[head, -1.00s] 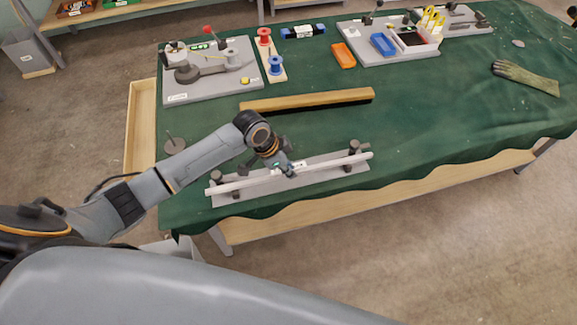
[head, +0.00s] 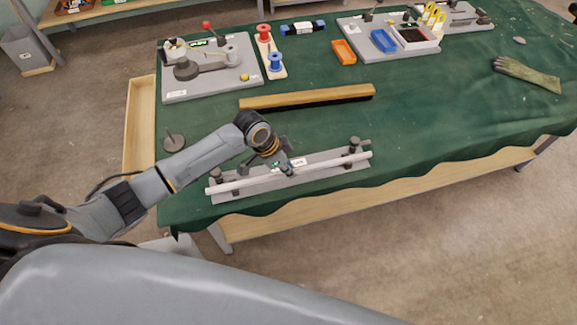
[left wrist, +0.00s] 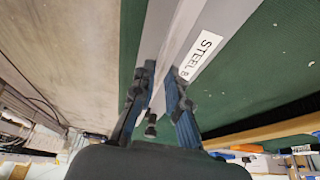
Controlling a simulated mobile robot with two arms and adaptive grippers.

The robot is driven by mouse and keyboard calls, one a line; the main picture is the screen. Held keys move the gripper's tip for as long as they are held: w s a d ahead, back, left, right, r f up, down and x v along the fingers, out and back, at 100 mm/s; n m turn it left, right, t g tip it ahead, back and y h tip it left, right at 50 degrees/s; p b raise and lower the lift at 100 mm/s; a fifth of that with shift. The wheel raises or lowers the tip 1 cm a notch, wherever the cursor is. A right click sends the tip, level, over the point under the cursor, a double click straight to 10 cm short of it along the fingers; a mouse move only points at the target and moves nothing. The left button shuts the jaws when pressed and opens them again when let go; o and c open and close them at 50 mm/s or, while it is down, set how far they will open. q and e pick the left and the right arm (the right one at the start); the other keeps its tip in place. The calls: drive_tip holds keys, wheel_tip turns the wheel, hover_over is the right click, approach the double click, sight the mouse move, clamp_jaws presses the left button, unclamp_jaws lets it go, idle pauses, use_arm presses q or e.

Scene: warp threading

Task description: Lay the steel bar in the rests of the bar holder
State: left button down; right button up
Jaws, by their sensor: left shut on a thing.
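The bar holder (head: 318,159) is a grey plate with a dark rest post near each end and a white label, lying near the table's front edge. The long pale steel bar (head: 330,165) runs lengthwise over it. In the head view the bar passes on the near side of both posts; I cannot tell whether it touches the rests. My left gripper (head: 284,170) is shut on the bar near its middle. In the left wrist view the bar (left wrist: 176,40) runs between the two fingers (left wrist: 160,82), beside the STEEL label. My right gripper is not in view.
A wooden beam (head: 310,97) lies behind the holder. Further back are a grey board with a device (head: 240,75), red and blue spools (head: 275,62), an orange tray (head: 343,52) and a blue tray (head: 383,41). A glove (head: 527,75) lies far right. The right-hand cloth is mostly clear.

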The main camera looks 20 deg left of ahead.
use_arm(q)
drive_tip(key=c, duration=1.3)
unclamp_jaws()
drive_tip(key=shift+s+f, duration=0.15)
drive_tip(key=shift+a+r, duration=0.1)
drive_tip(key=shift+r, duration=0.3)
drive_tip(key=v, duration=1.1)
drive_tip(key=shift+s+r, duration=0.1)
drive_tip(key=shift+r, duration=0.1)
